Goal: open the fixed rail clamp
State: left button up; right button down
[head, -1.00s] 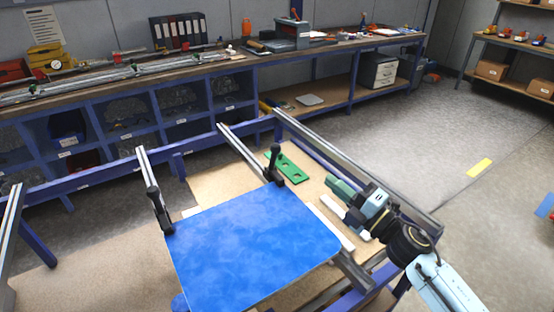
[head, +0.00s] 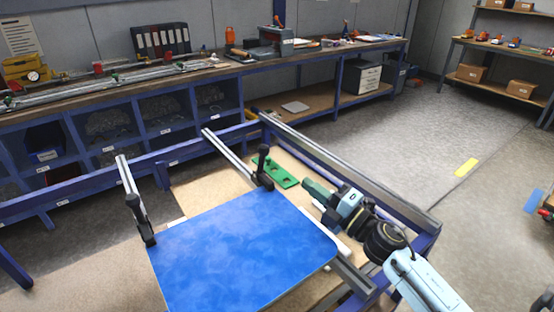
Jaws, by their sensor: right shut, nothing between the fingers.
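A blue sign panel (head: 245,250) lies flat on the rails of a blue frame. One black rail clamp (head: 263,168) stands at the panel's far edge, its handle upright. A second black clamp (head: 139,220) stands at the far left corner, its handle also upright. I cannot tell from the picture which clamp is the fixed one. My right gripper (head: 307,185) is shut and empty. It is right of the far-edge clamp, apart from it, with its fingers pointing left towards it. My left gripper is not in view.
A metal rail (head: 350,172) borders the frame on the right. A long workbench (head: 215,70) with bins runs along the wall. Grey floor at right is mostly open, with a yellow strip (head: 466,168).

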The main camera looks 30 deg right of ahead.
aim_at(268, 153)
jog(key=p+x, duration=0.1)
jog(key=x, duration=1)
jog(key=shift+w+a+r, duration=0.1)
jog(key=shift+w, duration=0.15)
